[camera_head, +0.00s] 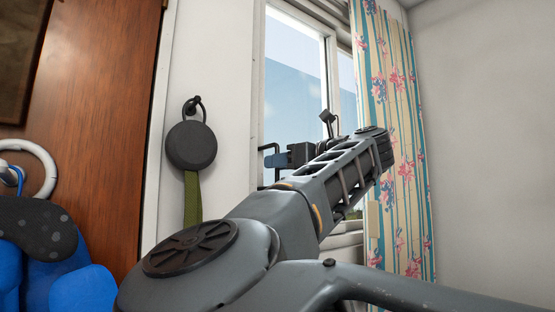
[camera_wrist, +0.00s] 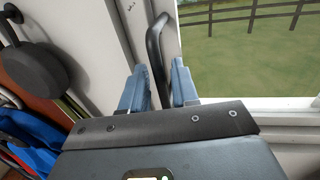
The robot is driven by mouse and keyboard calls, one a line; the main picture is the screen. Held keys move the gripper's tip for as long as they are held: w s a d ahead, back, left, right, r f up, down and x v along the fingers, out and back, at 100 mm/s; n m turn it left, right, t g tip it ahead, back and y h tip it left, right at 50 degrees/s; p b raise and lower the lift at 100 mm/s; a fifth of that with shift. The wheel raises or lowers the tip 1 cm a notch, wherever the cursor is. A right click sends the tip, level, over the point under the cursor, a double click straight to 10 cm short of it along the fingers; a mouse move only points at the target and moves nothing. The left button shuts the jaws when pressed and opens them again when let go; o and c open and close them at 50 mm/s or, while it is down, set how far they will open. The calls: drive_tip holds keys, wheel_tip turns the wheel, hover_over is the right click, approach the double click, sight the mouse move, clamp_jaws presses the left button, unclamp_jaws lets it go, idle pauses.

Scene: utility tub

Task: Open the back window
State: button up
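The back window (camera_head: 294,85) has a white frame and clear glass, and stands beyond my arm in the head view. In the wrist view its glass (camera_wrist: 245,60) fills the upper right, and I cannot tell that it is open at all. A dark curved handle (camera_wrist: 153,42) is on the white frame at the glass's left side. My gripper (camera_wrist: 158,68) is open, with its two blue-grey fingers on either side of the handle and gaps visible. In the head view my gripper (camera_head: 277,160) is at the window's left edge, partly hidden by my wrist.
A floral curtain (camera_head: 398,150) hangs right of the window, close to my wrist. A round dark object (camera_head: 191,145) with a green strap hangs on a wall hook at left. A brown wooden door (camera_head: 105,130) and blue cloth (camera_head: 65,275) are at far left.

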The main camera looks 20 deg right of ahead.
drive_tip(key=shift+w+a, duration=0.25)
drive_tip(key=shift+w, duration=0.25)
clamp_jaws()
